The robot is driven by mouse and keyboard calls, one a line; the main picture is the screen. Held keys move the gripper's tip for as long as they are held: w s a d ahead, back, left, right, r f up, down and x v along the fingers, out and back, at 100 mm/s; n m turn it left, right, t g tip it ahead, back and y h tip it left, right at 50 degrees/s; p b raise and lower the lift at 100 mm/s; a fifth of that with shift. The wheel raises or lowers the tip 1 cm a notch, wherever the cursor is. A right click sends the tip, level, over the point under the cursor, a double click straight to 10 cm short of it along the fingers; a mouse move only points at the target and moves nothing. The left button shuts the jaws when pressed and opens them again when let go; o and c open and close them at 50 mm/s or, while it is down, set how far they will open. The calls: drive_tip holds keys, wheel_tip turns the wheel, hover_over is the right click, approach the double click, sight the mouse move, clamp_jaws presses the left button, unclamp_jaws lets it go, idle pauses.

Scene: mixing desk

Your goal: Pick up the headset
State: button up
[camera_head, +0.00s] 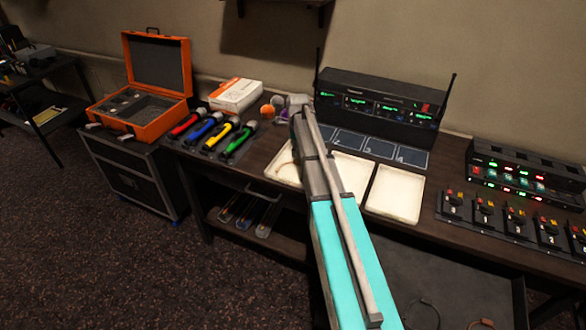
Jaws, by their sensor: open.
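My gripper (297,101) is at the far end of my arm, over the back of the desk, left of the black radio rack. It is open; its fingers are small and partly hidden by the arm. No headset can be made out with certainty. A thin brownish curved item (284,170) lies in the left cream tray (272,179), partly hidden by my arm, and may be one. Thin dark loops (425,303) lie low under the desk at the bottom of the picture; they are too small to identify.
An orange foam ball (267,111) and a white box (236,95) are left of my gripper. Handheld microphones with coloured bands (206,133) lie further left. The radio rack (378,105) has upright antennas. Belt packs (515,219) stand at right. An orange case (157,62) is open.

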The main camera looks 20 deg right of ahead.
sight(297, 160)
drive_tip(key=shift+a+f+b, duration=0.15)
drive_tip(key=shift+f+b, duration=2.2)
drive_tip(key=shift+f, duration=0.15)
drive_tip(key=shift+c, duration=0.3)
clamp_jaws()
